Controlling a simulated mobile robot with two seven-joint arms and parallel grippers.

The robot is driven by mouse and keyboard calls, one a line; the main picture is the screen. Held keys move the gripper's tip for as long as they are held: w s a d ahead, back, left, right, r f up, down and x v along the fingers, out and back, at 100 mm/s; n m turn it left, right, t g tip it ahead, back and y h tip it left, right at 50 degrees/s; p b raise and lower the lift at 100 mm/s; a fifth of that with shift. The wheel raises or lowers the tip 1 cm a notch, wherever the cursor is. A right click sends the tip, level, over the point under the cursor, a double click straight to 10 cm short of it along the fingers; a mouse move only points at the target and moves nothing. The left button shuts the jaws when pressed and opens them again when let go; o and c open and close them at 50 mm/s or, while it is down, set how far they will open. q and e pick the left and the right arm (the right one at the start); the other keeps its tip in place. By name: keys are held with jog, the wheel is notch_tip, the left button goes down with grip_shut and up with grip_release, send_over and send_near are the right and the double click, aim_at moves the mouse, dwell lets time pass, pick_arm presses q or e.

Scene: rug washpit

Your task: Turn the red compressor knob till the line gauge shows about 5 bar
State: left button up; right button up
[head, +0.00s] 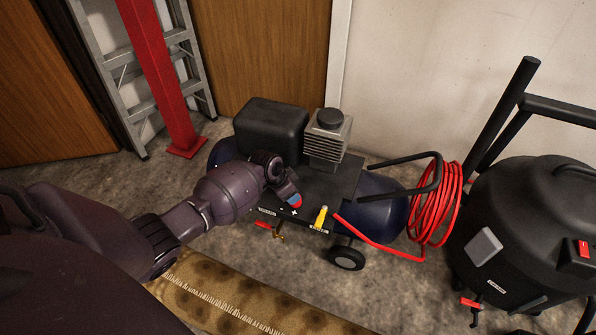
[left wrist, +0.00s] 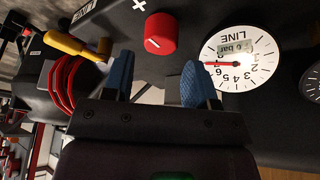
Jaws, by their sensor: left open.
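The red compressor knob (left wrist: 160,33) sits on the dark panel in the left wrist view, with a small white mark on its face. My left gripper (left wrist: 158,78) is open, its blue fingertips in front of the knob. The knob shows beyond the gap between them and seems not to be gripped. The white LINE gauge (left wrist: 238,60) is to the right, upside down. Its red needle points left in the picture, past the 6; the exact reading is hard to tell. In the head view my left gripper (head: 292,192) is over the compressor (head: 380,200) panel. My right gripper is not in view.
A yellow-handled valve (left wrist: 65,44) is left of the knob, with a red hose (head: 437,200) coiled on the compressor's handle. A second gauge (left wrist: 312,82) is cut off at the right edge. A black vacuum (head: 520,220) stands right; a ladder (head: 120,70) and red post (head: 160,70) stand behind.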

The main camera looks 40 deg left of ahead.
pick_arm(q)
jog(key=x, duration=0.2)
jog(key=b+x, duration=0.1)
jog(key=shift+s+f, duration=0.25)
jog(key=shift+w+d+f+b, duration=0.1)
jog(key=shift+w+f+b, duration=0.25)
jog(key=shift+f, duration=0.15)
jog(key=shift+w, duration=0.2)
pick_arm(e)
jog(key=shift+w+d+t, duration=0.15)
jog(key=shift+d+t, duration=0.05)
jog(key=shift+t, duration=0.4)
pick_arm(q)
jog(key=shift+c, duration=0.3)
jog(key=c, duration=0.6)
jog(key=shift+o, duration=0.2)
